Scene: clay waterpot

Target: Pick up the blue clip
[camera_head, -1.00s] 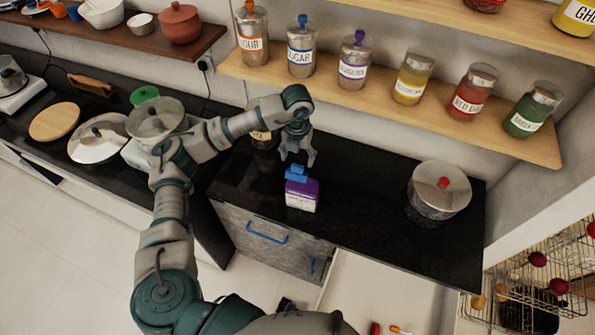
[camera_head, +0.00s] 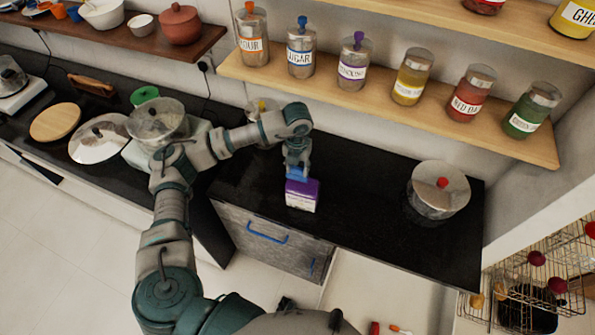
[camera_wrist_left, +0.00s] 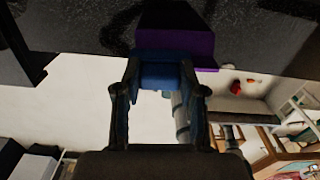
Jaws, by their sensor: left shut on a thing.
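The blue clip (camera_head: 297,174) sits on top of a purple and white packet (camera_head: 302,195) that stands on the black counter. My left gripper (camera_head: 297,170) points down from above and is shut on the clip. In the left wrist view the blue clip (camera_wrist_left: 165,75) lies between the two fingertips (camera_wrist_left: 165,72), against the purple packet (camera_wrist_left: 205,50). The gripper hides part of the clip in the head view. My right gripper is not seen.
A steel pot (camera_head: 438,190) with a red knob stands to the right on the counter (camera_head: 375,200). A shelf (camera_head: 400,105) of labelled jars runs above the back. Another lidded pot (camera_head: 158,120) stands to the left. The counter between packet and steel pot is clear.

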